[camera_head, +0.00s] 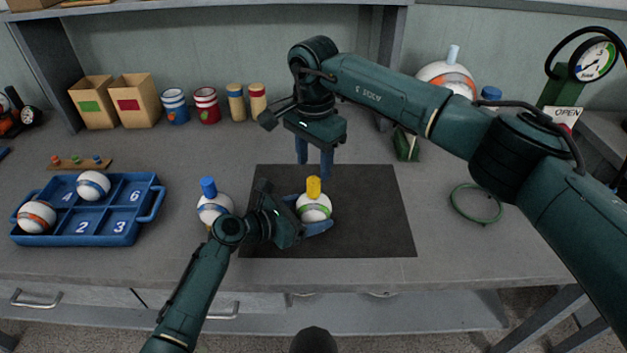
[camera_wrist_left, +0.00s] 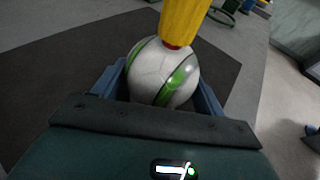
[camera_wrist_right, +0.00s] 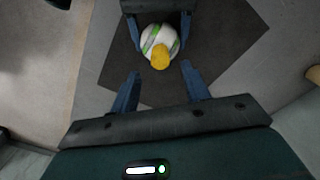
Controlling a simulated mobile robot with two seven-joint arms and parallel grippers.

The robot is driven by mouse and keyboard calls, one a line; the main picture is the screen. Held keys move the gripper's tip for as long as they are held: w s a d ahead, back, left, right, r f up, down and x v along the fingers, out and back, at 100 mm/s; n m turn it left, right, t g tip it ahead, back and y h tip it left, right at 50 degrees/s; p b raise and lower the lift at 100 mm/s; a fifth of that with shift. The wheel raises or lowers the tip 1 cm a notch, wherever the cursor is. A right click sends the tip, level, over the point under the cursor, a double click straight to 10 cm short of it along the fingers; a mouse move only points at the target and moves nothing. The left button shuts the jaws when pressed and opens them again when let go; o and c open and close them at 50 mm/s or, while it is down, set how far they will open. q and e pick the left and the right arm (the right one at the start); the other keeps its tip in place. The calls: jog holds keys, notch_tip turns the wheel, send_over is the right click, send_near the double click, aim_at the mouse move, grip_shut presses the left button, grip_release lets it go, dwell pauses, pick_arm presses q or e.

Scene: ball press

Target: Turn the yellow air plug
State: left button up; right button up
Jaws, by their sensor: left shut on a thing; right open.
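The yellow air plug (camera_head: 313,187) stands upright on top of a white ball with green stripes (camera_head: 314,208) on the dark mat. My left gripper (camera_head: 308,220) is shut around the ball's sides; the left wrist view shows the ball (camera_wrist_left: 162,80) between its blue fingers and the plug (camera_wrist_left: 184,20) rising from it. My right gripper (camera_head: 314,168) is open and empty, pointing down just behind and above the plug. In the right wrist view the plug (camera_wrist_right: 160,60) and ball (camera_wrist_right: 158,40) lie beyond its open fingertips (camera_wrist_right: 160,80), apart from them.
A ball with a blue plug (camera_head: 209,190) stands left of the mat (camera_head: 370,215). A blue numbered tray (camera_head: 140,228) holding two balls is farther left. Boxes (camera_head: 137,100) and cans (camera_head: 206,104) line the back. A green ring (camera_head: 476,218) lies on the right.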

aim_at(313, 180)
notch_tip(313, 180, down, 6)
jog(key=shift+c, duration=0.3)
jog(key=c, duration=0.9)
